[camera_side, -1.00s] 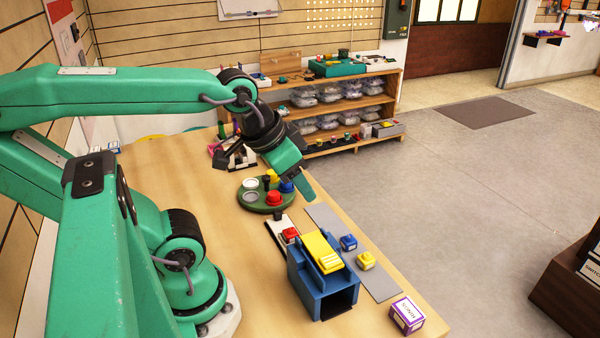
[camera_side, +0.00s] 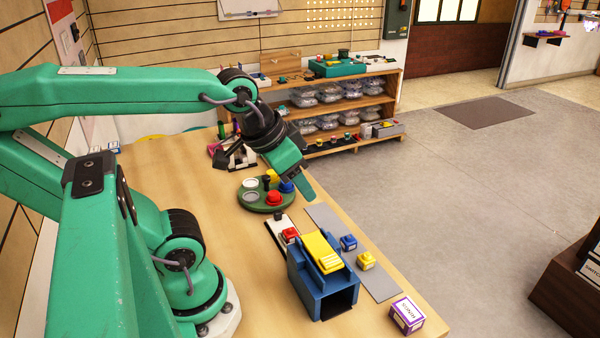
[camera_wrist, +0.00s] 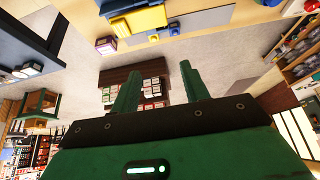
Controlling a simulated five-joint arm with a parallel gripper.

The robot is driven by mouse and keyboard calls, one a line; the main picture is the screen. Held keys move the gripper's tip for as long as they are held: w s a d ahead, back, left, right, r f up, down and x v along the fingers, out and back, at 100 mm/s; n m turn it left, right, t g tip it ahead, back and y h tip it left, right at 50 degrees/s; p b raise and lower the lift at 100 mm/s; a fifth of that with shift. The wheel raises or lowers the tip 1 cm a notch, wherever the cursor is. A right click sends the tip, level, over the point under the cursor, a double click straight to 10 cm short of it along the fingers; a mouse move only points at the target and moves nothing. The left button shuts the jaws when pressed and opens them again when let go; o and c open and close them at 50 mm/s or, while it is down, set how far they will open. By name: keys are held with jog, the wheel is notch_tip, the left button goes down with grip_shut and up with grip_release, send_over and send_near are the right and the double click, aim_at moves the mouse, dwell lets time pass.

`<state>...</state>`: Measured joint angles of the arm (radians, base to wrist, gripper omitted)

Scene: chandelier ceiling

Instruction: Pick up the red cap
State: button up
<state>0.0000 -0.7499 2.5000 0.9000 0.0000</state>
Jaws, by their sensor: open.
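A red cap (camera_side: 274,198) sits on a round green tray (camera_side: 252,207) in the side view, among white, grey, yellow, black and blue round pieces. Another red piece (camera_side: 290,235) sits on a white strip nearer the blue machine. My gripper (camera_side: 309,192) is above and to the right of the tray in the picture, apart from the red cap. The wrist view shows my gripper (camera_wrist: 158,78) with its two green fingers spread and nothing between them.
A blue and yellow machine (camera_side: 322,262) stands at the front of the table. Beside it a grey strip (camera_side: 383,289) carries blue and yellow pieces. A purple and white box (camera_side: 406,315) is near the table's edge.

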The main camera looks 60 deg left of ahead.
jog(key=shift+c, duration=0.5)
jog(key=m+g, duration=0.3)
jog(key=g, duration=0.2)
send_near(274, 193)
jog(key=shift+w+d, duration=0.4)
jog(key=shift+s+a+f+g, duration=0.15)
jog(key=shift+a+f+g, duration=0.2)
jog(key=shift+a, duration=0.1)
jog(key=shift+f, duration=1.3)
jog(key=shift+f, duration=0.1)
